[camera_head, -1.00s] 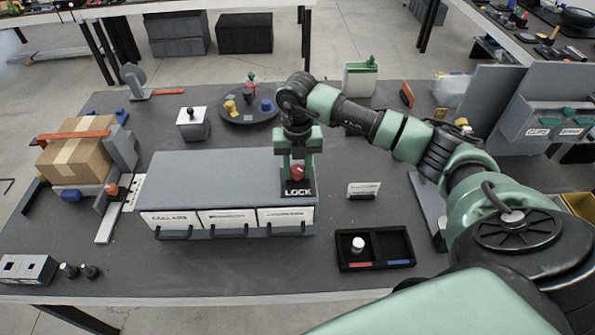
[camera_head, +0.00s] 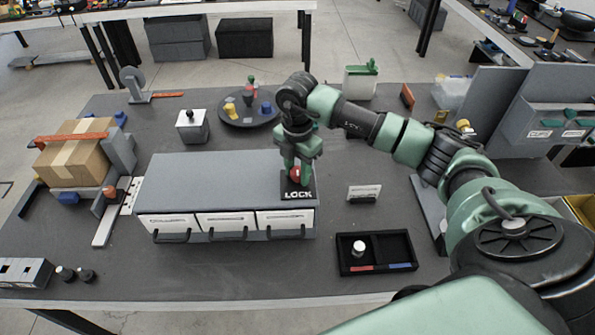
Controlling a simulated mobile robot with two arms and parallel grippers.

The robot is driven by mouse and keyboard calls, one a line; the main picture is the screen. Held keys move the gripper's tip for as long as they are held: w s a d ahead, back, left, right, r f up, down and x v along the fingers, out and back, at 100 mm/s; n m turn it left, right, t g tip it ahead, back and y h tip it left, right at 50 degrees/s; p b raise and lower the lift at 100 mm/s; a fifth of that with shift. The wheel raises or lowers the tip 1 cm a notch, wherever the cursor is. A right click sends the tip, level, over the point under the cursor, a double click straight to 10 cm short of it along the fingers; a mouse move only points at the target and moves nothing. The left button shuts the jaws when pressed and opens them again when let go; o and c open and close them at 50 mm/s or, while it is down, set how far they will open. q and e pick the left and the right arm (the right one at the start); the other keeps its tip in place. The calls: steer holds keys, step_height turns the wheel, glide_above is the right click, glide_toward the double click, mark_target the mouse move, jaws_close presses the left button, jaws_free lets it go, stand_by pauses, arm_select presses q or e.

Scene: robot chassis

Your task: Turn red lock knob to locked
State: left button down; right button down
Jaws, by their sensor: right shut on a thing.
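The red lock knob (camera_head: 295,174) sits on a black plate (camera_head: 298,193) marked LOCK, at the right end of the grey drawer cabinet (camera_head: 205,170). My right gripper (camera_head: 300,175) points down from above and is shut on the red knob. Its fingers hide part of the knob, so I cannot tell its exact angle. My left gripper is not in view.
A small white sign (camera_head: 363,193) and a black divided tray (camera_head: 350,262) with a white piece stand right of the cabinet. A round dark tray (camera_head: 240,120) with coloured pieces is behind it. A cardboard box (camera_head: 68,155) stands at the left.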

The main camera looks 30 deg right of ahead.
mark_target(297, 170)
steer(key=shift+m, duration=0.4)
steer(key=c, duration=1)
jaws_free()
steer(key=shift+r, duration=0.1)
step_height(297, 170, up, 7)
steer(key=shift+b, duration=1.1)
steer(key=shift+r, duration=0.35)
